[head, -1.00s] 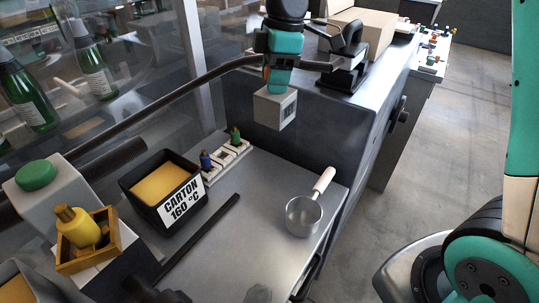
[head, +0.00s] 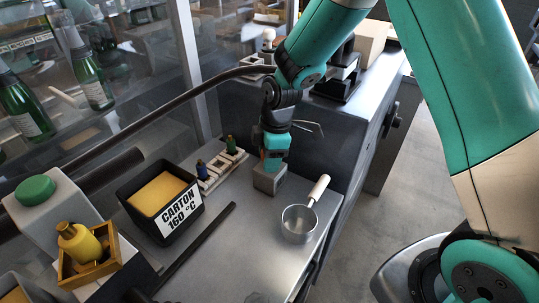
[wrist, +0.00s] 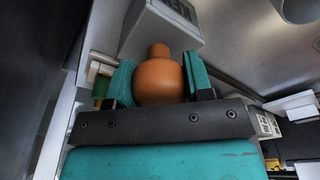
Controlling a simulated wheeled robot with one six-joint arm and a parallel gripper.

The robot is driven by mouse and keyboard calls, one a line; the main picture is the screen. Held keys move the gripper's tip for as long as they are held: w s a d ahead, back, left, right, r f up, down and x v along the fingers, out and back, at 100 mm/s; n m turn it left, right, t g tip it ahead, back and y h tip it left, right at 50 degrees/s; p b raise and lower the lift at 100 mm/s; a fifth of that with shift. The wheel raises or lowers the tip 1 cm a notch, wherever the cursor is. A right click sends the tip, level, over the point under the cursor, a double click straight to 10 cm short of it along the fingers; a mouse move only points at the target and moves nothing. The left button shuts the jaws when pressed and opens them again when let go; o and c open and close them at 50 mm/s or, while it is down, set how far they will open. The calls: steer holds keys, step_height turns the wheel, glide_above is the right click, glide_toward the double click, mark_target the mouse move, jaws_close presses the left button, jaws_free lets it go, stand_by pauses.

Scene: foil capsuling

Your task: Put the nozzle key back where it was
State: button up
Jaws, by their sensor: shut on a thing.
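My gripper (head: 272,156) is shut on the orange-brown knob handle (wrist: 160,82) of a tool with a grey block head (head: 268,180), which I take for the nozzle key. In the wrist view the handle sits between the two teal fingers, with the block (wrist: 160,22) beyond it. In the head view the block is low over the steel worktop, just right of the white slotted rack (head: 209,184). I cannot tell whether it touches the top. A blue-topped piece (head: 201,167) and a green-topped piece (head: 231,143) stand at the rack.
A black bin marked CARTON 160 °C (head: 177,213) stands left of the rack. A pan with a pale handle (head: 299,223) lies to the right, near the worktop's edge. A dark bar (head: 197,246) lies in front.

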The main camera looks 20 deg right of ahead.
steer(key=shift+f, duration=0.2)
steer(key=o, duration=1.1)
steer(key=shift+r, duration=0.15)
steer(key=r, duration=0.3)
steer(key=d+r, duration=0.1)
steer(key=r, duration=0.3)
steer(key=r+b, duration=0.1)
steer(key=r, duration=0.3)
steer(key=shift+s+d, duration=0.1)
steer(key=shift+d, duration=0.2)
steer(key=s+a+r+m, duration=0.2)
steer(key=s+m, duration=0.1)
steer(key=s, duration=0.5)
steer(key=s+a+r+m+y, duration=0.1)
steer(key=s+a+r+m, duration=0.1)
steer(key=s, duration=0.6)
steer(key=s+a+r+m+y, duration=0.1)
steer(key=s+r+m, duration=0.2)
steer(key=s, duration=0.5)
steer(key=shift+s+a+r+m, duration=0.2)
steer(key=shift+s+a+m, duration=0.15)
steer(key=shift+m, duration=0.25)
